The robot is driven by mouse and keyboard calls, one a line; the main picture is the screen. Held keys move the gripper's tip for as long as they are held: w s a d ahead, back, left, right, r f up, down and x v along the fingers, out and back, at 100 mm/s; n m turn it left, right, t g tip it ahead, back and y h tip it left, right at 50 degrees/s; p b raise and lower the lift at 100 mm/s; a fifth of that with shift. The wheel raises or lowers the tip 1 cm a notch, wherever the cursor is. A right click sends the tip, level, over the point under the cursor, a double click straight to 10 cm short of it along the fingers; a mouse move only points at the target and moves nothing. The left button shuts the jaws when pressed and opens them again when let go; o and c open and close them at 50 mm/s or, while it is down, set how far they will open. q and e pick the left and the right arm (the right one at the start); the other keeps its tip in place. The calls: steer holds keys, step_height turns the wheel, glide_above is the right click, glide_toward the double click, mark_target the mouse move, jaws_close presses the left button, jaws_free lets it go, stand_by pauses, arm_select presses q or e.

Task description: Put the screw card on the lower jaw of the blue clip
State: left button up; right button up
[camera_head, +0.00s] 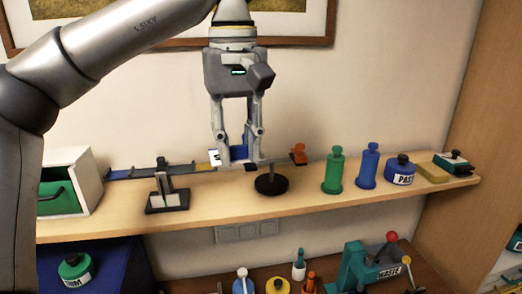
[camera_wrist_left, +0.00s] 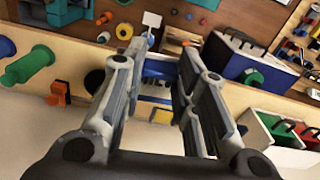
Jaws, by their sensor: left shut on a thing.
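My left gripper (camera_head: 236,162) points down at the shelf, its fingers on either side of a blue piece (camera_head: 239,153), which looks like the blue clip. The piece also shows between the fingertips in the left wrist view (camera_wrist_left: 161,68). The gripper is shut on it. A small white card with dark marks (camera_head: 214,157), probably the screw card, shows at the left fingertip in the head view. I cannot tell whether it touches the finger or the clip. The clip's lower jaw cannot be made out. My right gripper is in neither view.
A black-based stand (camera_head: 167,201) and a round black base (camera_head: 271,184) flank the gripper. A white drawer box (camera_head: 86,178) is at left. The shelf's front strip is mostly clear.

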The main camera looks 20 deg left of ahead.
arm_select(q)
steer(key=r, duration=0.3)
steer(key=shift+w+a+m, duration=0.15)
steer(key=shift+w+m, duration=0.05)
steer(key=shift+m, duration=0.2)
steer(key=shift+w+a, duration=0.1)
steer(key=shift+w, duration=0.1)
steer(key=w+a+f, duration=0.4)
steer(key=w+f, duration=0.8)
steer(key=shift+w+f, duration=0.35)
steer(key=shift+f, duration=0.05)
steer(key=shift+s+a, duration=0.1)
steer(key=shift+f, duration=0.15)
steer(key=o, duration=0.9)
